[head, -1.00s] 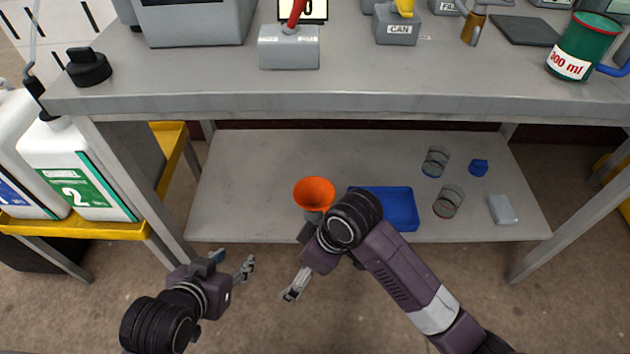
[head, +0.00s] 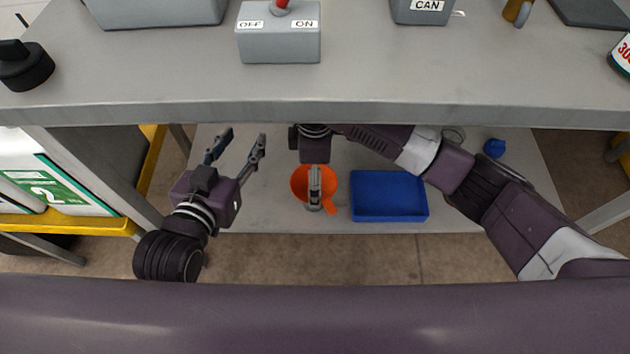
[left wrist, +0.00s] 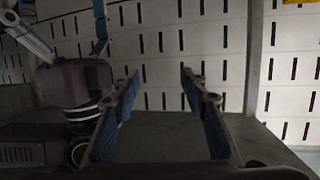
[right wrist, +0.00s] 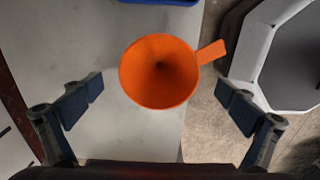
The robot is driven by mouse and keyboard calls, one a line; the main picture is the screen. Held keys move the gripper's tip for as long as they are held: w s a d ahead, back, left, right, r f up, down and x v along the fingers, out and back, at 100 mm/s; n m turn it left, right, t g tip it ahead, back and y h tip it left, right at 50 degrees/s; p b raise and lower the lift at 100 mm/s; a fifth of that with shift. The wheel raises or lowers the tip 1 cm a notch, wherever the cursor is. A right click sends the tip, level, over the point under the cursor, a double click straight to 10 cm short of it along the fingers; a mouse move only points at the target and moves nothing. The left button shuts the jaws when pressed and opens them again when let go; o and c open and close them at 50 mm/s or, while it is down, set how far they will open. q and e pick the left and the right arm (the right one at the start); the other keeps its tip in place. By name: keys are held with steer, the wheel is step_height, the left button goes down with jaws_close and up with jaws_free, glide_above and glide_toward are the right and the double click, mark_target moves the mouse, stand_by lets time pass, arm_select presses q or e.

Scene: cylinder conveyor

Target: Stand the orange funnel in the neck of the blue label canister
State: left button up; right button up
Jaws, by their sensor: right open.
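The orange funnel (head: 299,184) is at the front of the lower shelf, its wide mouth up. In the right wrist view the funnel (right wrist: 160,72) lies between the spread fingers of my right gripper (right wrist: 160,86), its handle tab toward the right finger; neither finger touches it. In the head view my right gripper (head: 314,184) partly covers the funnel. My left gripper (head: 242,138) is open and empty, left of the funnel in front of the workbench. A canister with a green label 2 (head: 65,187) stands at the left; I cannot make out the blue label canister.
A blue tray (head: 388,218) sits right of the funnel on the lower shelf (head: 250,215). A blue object (head: 494,148) lies farther right. The bench top's front edge (head: 330,112) overhangs the shelf. A switch box (head: 278,45) and a black cap (head: 25,68) are on top.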

step_height(320, 180, down, 5)
steer(key=shift+f+b, duration=0.1)
steer(key=shift+b, duration=0.85)
arm_select(q)
step_height(320, 180, up, 12)
steer(key=d+t+h, duration=0.1)
steer(key=t+h, duration=0.1)
steer(key=t, duration=0.4)
steer(key=shift+w+d, duration=0.4)
arm_select(e)
steer(key=shift+f, duration=0.25)
arm_select(q)
steer(key=shift+f, duration=0.1)
arm_select(e)
steer(key=c, duration=1.3)
